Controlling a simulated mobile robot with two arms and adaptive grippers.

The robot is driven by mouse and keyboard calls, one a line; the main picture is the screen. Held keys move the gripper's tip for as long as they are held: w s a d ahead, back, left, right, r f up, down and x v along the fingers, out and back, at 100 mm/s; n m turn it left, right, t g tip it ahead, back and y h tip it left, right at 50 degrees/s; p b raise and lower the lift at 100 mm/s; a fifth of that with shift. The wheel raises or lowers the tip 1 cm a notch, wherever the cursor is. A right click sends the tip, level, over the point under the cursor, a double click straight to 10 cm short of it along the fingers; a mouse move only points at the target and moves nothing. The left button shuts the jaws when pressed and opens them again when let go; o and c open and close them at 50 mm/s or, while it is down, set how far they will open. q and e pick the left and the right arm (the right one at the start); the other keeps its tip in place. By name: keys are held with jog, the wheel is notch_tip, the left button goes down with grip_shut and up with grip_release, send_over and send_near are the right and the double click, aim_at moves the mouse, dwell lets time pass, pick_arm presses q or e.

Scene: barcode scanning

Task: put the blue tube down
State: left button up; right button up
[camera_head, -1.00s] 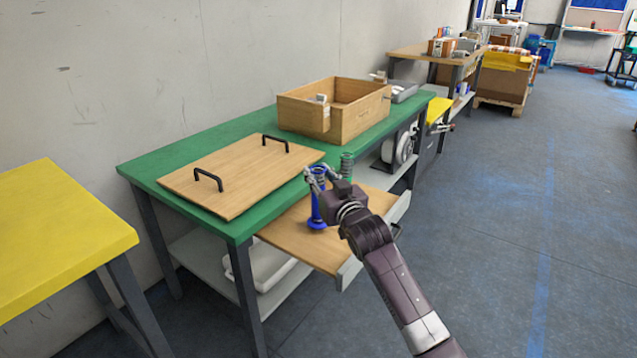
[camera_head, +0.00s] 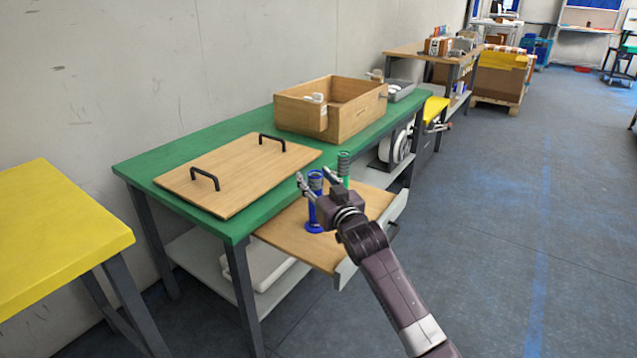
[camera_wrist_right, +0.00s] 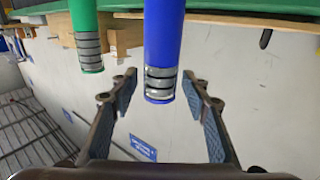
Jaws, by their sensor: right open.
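The blue tube (camera_head: 314,209) stands upright on its round base on the pulled-out wooden drawer board. My right gripper (camera_head: 316,180) is open around its upper part. In the right wrist view the blue tube (camera_wrist_right: 162,50) hangs down into the picture with its grey-ringed end between the two spread fingers (camera_wrist_right: 160,113), with a gap on each side. A green tube (camera_head: 343,166) stands behind it; it also shows left of the blue tube in the wrist view (camera_wrist_right: 88,40). My left gripper is not in view.
The drawer board (camera_head: 292,232) juts out from the green table (camera_head: 150,165). On the table are a wooden lid with black handles (camera_head: 235,180) and an open wooden box (camera_head: 345,115). A yellow table (camera_head: 60,225) stands at left. The floor at right is clear.

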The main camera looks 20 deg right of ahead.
jog(key=shift+s+r, duration=0.1)
jog(key=shift+s, duration=0.15)
pick_arm(q)
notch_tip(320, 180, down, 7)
jog(key=p, duration=0.2)
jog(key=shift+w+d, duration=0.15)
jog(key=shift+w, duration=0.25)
pick_arm(e)
jog(key=s+d, duration=0.1)
jog(key=s, duration=1)
jog(key=shift+s, duration=0.3)
